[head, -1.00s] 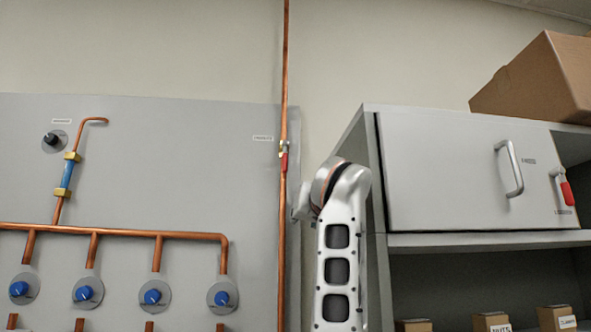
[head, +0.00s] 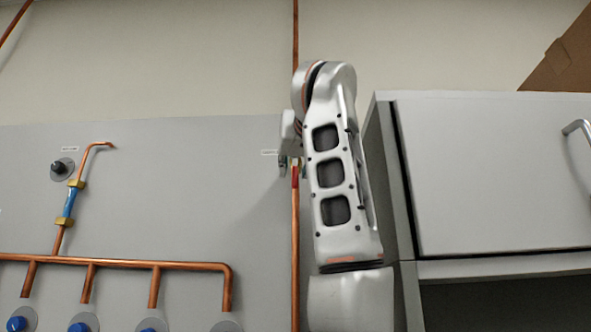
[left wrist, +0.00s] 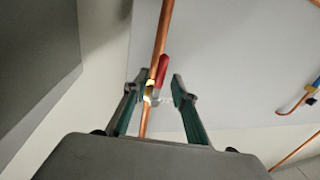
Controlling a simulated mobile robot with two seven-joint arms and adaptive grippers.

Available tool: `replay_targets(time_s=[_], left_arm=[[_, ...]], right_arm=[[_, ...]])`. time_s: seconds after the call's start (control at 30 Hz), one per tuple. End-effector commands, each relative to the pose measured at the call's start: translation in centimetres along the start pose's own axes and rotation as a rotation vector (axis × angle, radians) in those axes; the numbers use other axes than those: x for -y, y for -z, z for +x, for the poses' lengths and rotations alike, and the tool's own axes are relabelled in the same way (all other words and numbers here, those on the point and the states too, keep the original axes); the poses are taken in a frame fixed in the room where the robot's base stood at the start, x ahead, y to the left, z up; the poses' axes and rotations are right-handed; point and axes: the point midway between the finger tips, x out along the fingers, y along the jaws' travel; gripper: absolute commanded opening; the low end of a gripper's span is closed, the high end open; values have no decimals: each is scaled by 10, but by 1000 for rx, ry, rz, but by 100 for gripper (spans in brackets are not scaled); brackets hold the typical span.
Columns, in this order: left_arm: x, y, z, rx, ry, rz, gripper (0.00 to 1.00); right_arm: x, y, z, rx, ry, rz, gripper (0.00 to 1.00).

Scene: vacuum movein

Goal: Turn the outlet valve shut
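A valve with a red handle (head: 295,175) sits on the vertical copper pipe in the head view, partly hidden by my left gripper and arm. In the left wrist view its red handle (left wrist: 161,70) lies roughly along the pipe, above a brass body (left wrist: 150,91). My left gripper (left wrist: 161,83) is open, with one finger on each side of the valve and pipe; I cannot tell whether either finger touches it. In the head view the left gripper (head: 289,164) is at the valve, mostly hidden behind my arm. My right gripper is not in view.
The vertical copper pipe (head: 295,255) runs beside a grey cabinet (head: 480,180) on the right. A grey wall panel (head: 170,200) on the left carries a copper manifold (head: 120,262) and blue knobs (head: 82,326). A cardboard box (head: 562,62) sits on the cabinet.

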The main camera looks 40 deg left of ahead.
Motion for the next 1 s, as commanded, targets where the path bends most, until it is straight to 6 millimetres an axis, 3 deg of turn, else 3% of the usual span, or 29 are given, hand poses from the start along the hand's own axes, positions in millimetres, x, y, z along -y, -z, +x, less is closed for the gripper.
replay_targets(time_s=[0.2,0.47,0.5,0.6,1.0], left_arm=[[0,1,18,-1,-1,0,26],[0,0,20,-1,-1,0,26],[0,0,20,-1,-1,0,24],[0,0,20,-1,-1,0,0],[4,-1,24,-4,0,21,0]], right_arm=[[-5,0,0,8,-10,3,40],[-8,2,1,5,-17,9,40],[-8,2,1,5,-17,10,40],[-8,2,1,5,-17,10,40],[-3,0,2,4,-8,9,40]])
